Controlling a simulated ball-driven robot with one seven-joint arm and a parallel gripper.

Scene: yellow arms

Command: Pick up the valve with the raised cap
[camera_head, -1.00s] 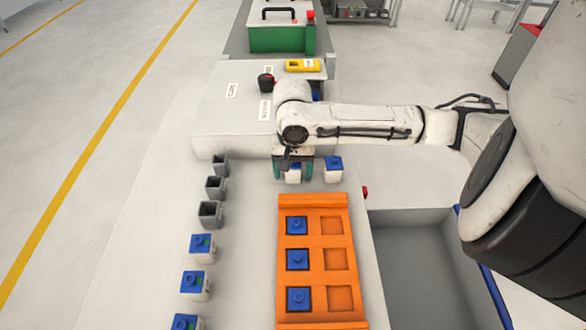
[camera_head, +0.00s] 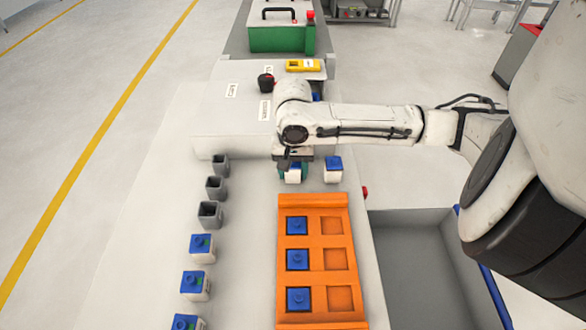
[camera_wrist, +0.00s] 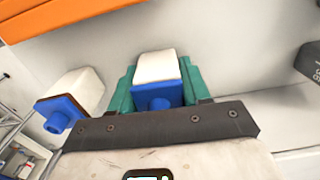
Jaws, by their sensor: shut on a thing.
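My gripper (camera_head: 293,174) points down at the table behind the orange tray. Its green fingers are shut on a valve (camera_head: 293,175) with a white body and a blue cap. In the wrist view my gripper (camera_wrist: 158,85) has one finger on each side of this valve (camera_wrist: 157,68), and a round knob shows on its cap. A second white valve with a blue cap (camera_head: 333,170) stands just to the right, apart from my fingers; it also shows at the left of the wrist view (camera_wrist: 75,100). I cannot tell whether the held valve's cap is raised.
The orange tray (camera_head: 312,200) holds three blue-capped pieces in its left column; its right pockets are empty. Several grey open holders (camera_head: 210,213) and blue-capped valves (camera_head: 195,284) line the left. A grey bin (camera_head: 420,265) is at right. A raised panel stands behind my gripper.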

